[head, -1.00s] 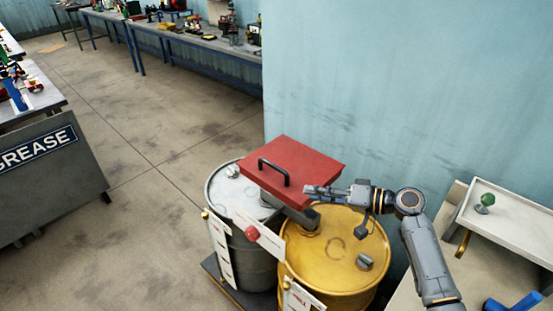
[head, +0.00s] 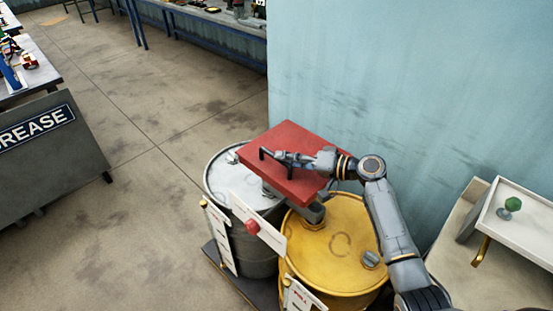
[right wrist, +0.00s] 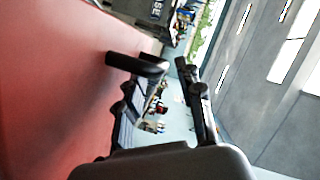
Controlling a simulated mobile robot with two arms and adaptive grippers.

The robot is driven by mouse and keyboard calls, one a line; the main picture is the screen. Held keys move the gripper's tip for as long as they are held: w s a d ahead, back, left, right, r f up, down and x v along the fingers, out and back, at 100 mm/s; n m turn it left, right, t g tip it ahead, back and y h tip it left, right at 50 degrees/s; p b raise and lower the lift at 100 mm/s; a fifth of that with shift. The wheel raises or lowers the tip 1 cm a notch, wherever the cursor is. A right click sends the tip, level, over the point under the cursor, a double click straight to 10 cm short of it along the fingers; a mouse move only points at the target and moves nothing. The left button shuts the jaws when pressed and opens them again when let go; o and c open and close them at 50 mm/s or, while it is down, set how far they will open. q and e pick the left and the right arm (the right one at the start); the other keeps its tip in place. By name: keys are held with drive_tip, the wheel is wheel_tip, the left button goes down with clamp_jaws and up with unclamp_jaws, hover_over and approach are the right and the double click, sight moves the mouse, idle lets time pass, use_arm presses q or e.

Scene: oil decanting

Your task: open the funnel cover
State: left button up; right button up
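In the right wrist view the red cover (right wrist: 45,85) fills the left side. The handle (right wrist: 140,65) shows just ahead of the parted fingers, reaching toward the gap between them. My right gripper is open; I cannot tell if it touches the handle. My left gripper is not in view.
A silver drum (head: 228,177) and a yellow drum (head: 345,225) stand on a dark pallet. A blue-grey wall (head: 400,90) is close behind. A white tray (head: 528,215) with a green-knobbed part is at the right. Open floor lies to the left.

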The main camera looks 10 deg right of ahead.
drive_tip(key=x, duration=0.3)
drive_tip(key=shift+a+b, duration=0.25)
drive_tip(key=shift+b, duration=0.05)
drive_tip(key=shift+w, duration=0.15)
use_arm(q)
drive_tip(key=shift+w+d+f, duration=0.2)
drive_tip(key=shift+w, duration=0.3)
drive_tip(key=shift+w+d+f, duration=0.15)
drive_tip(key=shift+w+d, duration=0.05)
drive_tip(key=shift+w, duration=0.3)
use_arm(e)
clamp_jaws()
